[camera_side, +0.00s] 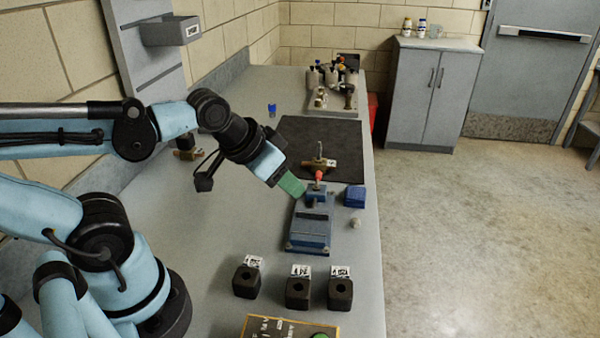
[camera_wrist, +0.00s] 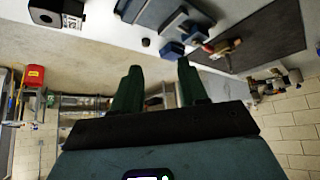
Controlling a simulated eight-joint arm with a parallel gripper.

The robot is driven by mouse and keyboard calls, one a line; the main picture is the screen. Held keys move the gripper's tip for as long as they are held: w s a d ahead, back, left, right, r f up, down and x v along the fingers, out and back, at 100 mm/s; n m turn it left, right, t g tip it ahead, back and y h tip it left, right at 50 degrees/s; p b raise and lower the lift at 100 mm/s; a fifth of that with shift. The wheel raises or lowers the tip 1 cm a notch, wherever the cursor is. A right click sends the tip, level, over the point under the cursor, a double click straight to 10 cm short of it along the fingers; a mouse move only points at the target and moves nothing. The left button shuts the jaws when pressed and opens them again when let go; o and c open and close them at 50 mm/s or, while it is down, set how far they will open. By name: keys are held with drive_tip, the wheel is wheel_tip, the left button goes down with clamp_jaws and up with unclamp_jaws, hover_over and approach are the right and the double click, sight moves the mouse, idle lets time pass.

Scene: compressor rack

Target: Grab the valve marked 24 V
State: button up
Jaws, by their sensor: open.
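A brass valve (camera_side: 318,163) with an upright stem, a red part and a small tag is near the dark mat's front edge, behind the blue vise. It also shows in the wrist view (camera_wrist: 224,46). Another brass piece (camera_side: 187,154) with a white tag lies at the left, partly behind my arm. Three black blocks with holes, left (camera_side: 246,284), middle (camera_side: 297,293) and right (camera_side: 340,294), carry white tags. I cannot surely read 24 V on any tag. My gripper (camera_side: 291,186) has green fingers, apart and empty in the wrist view (camera_wrist: 158,78), above and left of the vise.
The blue vise (camera_side: 310,232) stands mid-bench, with a blue block (camera_side: 354,196) to its right. The dark mat (camera_side: 345,143) lies behind. A tray with several fittings (camera_side: 333,103) is at the back. A yellow-edged board (camera_side: 270,328) is in front. Bench left of the vise is clear.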

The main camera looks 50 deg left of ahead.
drive_tip(key=w+a+r+n+g, duration=0.2)
drive_tip(key=w+a+r, duration=0.1)
drive_tip(key=w+r, duration=0.35)
drive_tip(key=n+g, duration=0.5)
drive_tip(key=n, duration=0.2)
hover_over(319, 147)
wheel_tip(319, 147, down, 5)
drive_tip(key=f, duration=0.5)
drive_tip(key=shift+w+a+f, duration=0.25)
drive_tip(key=shift+a+f, duration=0.15)
drive_tip(key=shift+s+d+f, duration=0.1)
drive_tip(key=shift+d+f, duration=0.05)
drive_tip(key=shift+f, duration=1.3)
drive_tip(key=shift+d+f, duration=0.15)
drive_tip(key=shift+f, duration=1.25)
clamp_jaws()
